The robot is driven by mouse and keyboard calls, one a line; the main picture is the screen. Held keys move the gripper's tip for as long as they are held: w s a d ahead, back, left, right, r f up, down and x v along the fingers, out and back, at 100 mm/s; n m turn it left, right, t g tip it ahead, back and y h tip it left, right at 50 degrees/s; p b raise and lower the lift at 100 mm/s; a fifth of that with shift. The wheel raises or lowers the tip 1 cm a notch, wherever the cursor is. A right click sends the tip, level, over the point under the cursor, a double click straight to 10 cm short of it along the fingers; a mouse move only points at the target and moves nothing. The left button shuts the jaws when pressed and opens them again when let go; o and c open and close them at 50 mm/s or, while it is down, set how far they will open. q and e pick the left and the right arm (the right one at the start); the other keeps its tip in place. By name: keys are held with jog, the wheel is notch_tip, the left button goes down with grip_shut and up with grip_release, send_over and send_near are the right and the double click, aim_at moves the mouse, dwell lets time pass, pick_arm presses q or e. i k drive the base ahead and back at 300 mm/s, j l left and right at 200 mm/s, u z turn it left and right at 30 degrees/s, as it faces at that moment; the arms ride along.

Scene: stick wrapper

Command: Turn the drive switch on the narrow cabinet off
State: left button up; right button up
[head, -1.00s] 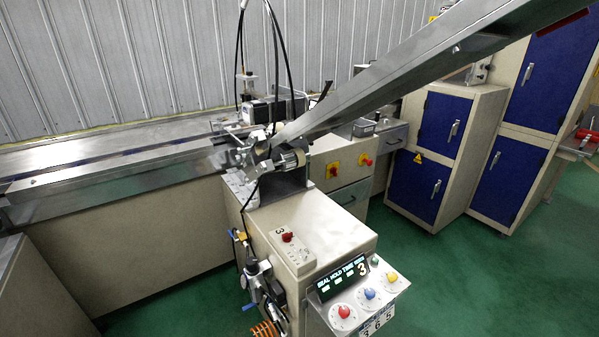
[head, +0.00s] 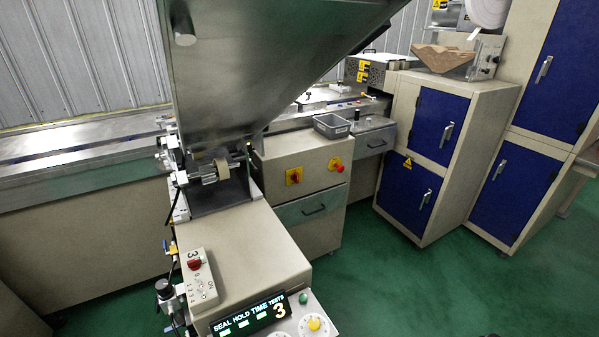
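A beige narrow cabinet (head: 240,250) stands in the foreground. On its top, a pale plate (head: 205,285) carries a red rotary switch (head: 194,263), with a 3 and 0 and ON marks beside it. The switch is unobstructed; its exact pointing is too small to tell. A second beige cabinet (head: 305,160) behind has a red knob on a yellow plate (head: 294,176) and another red knob (head: 337,165). No label there is readable, so I cannot tell for sure which is the drive switch. Neither gripper is in view.
A large metal chute (head: 270,60) hangs over the foreground cabinet's back. A display (head: 250,315) and knobs are at its front. Hoses and a gauge (head: 165,290) hang on its left side. Blue-doored cabinets (head: 420,130) stand right. Green floor (head: 400,290) is clear at lower right.

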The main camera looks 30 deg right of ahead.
aim_at(295, 177)
jog(key=l+u, duration=0.15)
jog(key=l, duration=0.45)
jog(key=l+u, duration=0.1)
jog(key=l, duration=0.55)
jog(key=k+l+u, duration=0.15)
jog(key=l, duration=0.45)
jog(key=k+l+u, duration=0.15)
jog(key=l, duration=0.45)
jog(key=l+u, duration=0.45)
jog(key=l, duration=0.6)
jog(key=i+l+z, duration=0.1)
jog(key=z, duration=0.35)
jog(key=l+z, duration=0.1)
jog(key=z, duration=0.35)
jog(key=i+z, duration=0.15)
jog(key=z, duration=0.25)
jog(key=i+z, duration=0.1)
jog(key=z, duration=0.35)
